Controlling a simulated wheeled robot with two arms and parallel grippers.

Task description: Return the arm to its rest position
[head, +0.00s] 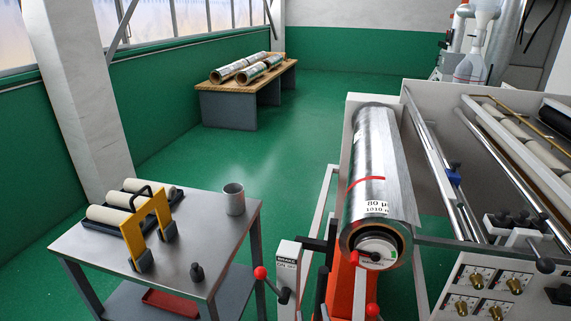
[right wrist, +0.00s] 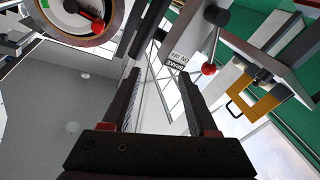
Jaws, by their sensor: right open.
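My right gripper (right wrist: 160,74) is open in the right wrist view, with no object between its two dark fingers. The white brake box (right wrist: 192,45) and its lever with a red ball knob (right wrist: 208,69) lie beyond the fingertips. In the head view, dark parts near the bottom centre, right of the brake box (head: 287,268), seem to be this gripper, partly hard to make out. The shiny foil roll (head: 375,150) with a red band and white label lies on the machine; its end (right wrist: 85,18) shows at the top left of the right wrist view. My left gripper is not in view.
A grey metal table (head: 110,235) at the left holds white rollers, a yellow bracket (head: 147,230), a grey cup (head: 233,198) and a small dark knob. A low wooden bench (head: 250,75) with rolls stands at the back. Green floor between them is clear.

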